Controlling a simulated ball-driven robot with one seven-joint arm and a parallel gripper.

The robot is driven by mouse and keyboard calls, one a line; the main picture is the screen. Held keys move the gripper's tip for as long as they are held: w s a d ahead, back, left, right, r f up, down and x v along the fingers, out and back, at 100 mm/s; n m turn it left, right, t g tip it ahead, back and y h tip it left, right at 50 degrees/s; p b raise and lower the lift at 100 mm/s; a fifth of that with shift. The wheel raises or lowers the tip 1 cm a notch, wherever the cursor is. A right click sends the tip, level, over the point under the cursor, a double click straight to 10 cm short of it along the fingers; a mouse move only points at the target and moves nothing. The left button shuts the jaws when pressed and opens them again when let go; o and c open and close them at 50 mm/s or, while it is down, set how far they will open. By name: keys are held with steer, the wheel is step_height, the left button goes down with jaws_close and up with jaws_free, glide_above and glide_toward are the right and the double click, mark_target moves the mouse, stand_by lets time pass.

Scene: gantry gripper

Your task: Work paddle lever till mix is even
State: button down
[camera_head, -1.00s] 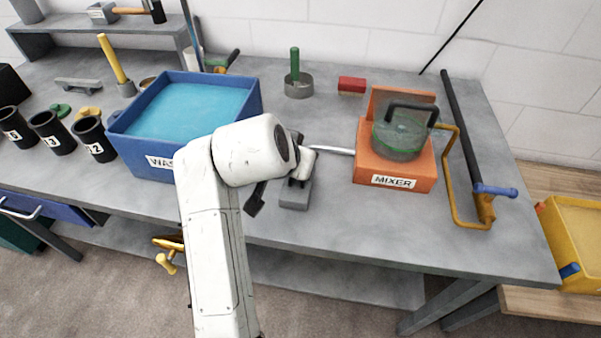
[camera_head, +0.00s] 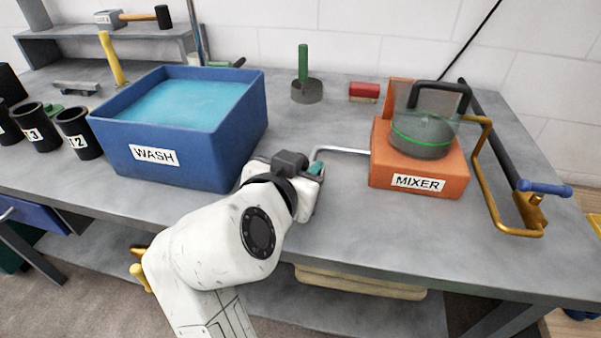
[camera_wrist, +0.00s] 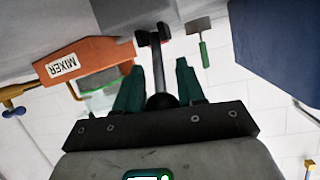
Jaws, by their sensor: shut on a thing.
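The orange mixer (camera_head: 418,172) stands at the right of the bench, with a clear-walled bowl (camera_head: 422,130) on it holding grey mix with a green line around it. A bent pale metal lever (camera_head: 343,150) runs from its left side to my gripper (camera_head: 316,172). In the wrist view, my gripper's teal fingers (camera_wrist: 158,66) stand on either side of a dark round knob (camera_wrist: 161,101), shut on it. A dark rod leads from the knob to a small bracket-like piece (camera_wrist: 153,36). How evenly the mix is blended cannot be told.
A blue wash tub (camera_head: 180,155) of water stands left of my arm. A green-handled tool (camera_head: 304,75) and a red block (camera_head: 364,91) stand behind.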

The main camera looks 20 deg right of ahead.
stand_by(0.4)
steer(key=c, duration=0.8)
jaws_free()
steer(key=v, duration=1.1)
